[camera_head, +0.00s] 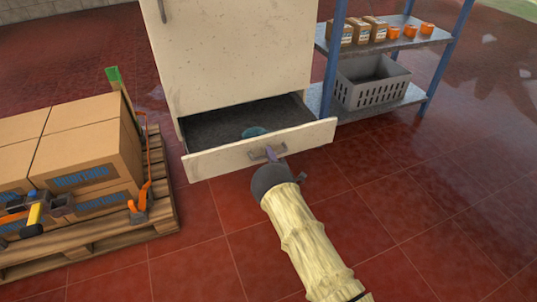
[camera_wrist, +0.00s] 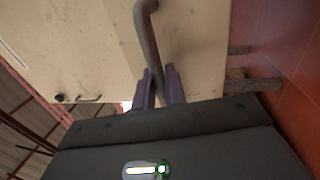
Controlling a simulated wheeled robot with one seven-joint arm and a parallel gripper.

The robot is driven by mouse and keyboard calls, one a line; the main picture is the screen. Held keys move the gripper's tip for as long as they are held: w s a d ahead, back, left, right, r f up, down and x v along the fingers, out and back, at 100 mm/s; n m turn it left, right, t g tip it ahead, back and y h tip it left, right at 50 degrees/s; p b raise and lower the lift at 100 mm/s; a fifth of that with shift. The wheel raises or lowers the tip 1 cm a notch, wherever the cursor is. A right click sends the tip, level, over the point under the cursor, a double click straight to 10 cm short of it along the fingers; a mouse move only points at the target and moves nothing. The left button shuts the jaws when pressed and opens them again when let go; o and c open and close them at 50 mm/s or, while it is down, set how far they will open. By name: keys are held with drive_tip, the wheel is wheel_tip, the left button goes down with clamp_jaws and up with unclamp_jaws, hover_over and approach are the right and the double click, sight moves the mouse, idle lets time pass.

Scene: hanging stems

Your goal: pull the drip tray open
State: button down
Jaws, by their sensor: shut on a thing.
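The drip tray (camera_head: 228,158) is a cream-fronted drawer at the bottom of a pale cabinet (camera_head: 230,50). It stands pulled out, with its dark inside showing and a teal round thing (camera_head: 254,132) lying in it. A grey bar handle (camera_head: 255,154) is on its front. My gripper (camera_head: 275,154) is at this handle, and its purple fingers are shut on it. In the wrist view the fingers (camera_wrist: 159,88) close around the curved handle bar (camera_wrist: 148,45), in front of the pale panel. Part of the handle is hidden by the fingers.
A wooden pallet (camera_head: 160,212) with cardboard boxes (camera_head: 85,145) stands to the left. A blue-framed shelf (camera_head: 333,60) with a grey basket (camera_head: 372,84) and small boxes stands to the right. The red tiled floor (camera_head: 420,190) is clear at the front right.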

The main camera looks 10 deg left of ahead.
drive_tip(key=shift+s+a+f, duration=0.1)
drive_tip(key=shift+a, duration=0.05)
drive_tip(key=c, duration=1.6)
unclamp_jaws()
drive_tip(key=shift+o, duration=0.2)
drive_tip(key=p+v, duration=1)
drive_tip(key=v, duration=0.7)
drive_tip(key=shift+d, duration=0.2)
drive_tip(key=shift+s, duration=0.1)
